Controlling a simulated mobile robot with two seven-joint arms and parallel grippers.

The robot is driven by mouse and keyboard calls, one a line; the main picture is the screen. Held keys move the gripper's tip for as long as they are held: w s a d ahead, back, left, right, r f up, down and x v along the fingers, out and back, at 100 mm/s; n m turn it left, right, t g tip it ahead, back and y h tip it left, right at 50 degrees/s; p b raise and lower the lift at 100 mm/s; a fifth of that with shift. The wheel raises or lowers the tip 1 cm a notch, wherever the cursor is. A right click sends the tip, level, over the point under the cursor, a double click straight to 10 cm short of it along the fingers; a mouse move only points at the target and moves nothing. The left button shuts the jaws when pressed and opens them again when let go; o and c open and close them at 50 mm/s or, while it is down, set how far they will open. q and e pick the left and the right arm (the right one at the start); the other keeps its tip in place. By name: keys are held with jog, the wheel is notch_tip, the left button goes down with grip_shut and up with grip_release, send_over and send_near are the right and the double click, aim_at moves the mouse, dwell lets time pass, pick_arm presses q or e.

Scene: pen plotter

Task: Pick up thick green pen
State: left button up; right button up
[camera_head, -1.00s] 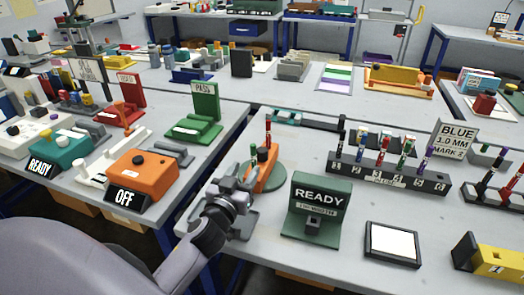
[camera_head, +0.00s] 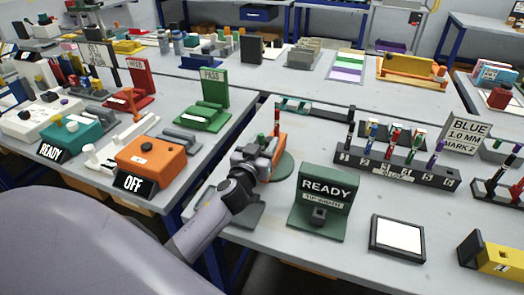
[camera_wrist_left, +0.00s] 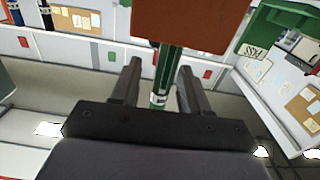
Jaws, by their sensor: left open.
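A green pen (camera_head: 262,139) stands at the orange holder (camera_head: 280,152), beside a red-topped pen (camera_head: 277,121). In the head view my left gripper (camera_head: 259,155) is at this holder and hides the pen's lower part. In the left wrist view the green pen (camera_wrist_left: 165,75) shows between the two fingers of my left gripper (camera_wrist_left: 160,80), with gaps on both sides. The fingers are open. A brown-orange block (camera_wrist_left: 190,22) covers the far end of the pen there. My right gripper is not in view.
A dark rack (camera_head: 400,172) with several pens stands to the right, near a "BLUE 1.0 MM MARK 2" sign (camera_head: 466,137). A white pad (camera_head: 398,238) lies front right. An orange OFF box (camera_head: 150,165) is left.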

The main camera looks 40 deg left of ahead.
pick_arm(q)
jog(key=shift+w+a, duration=0.1)
jog(key=shift+w, duration=0.25)
grip_shut()
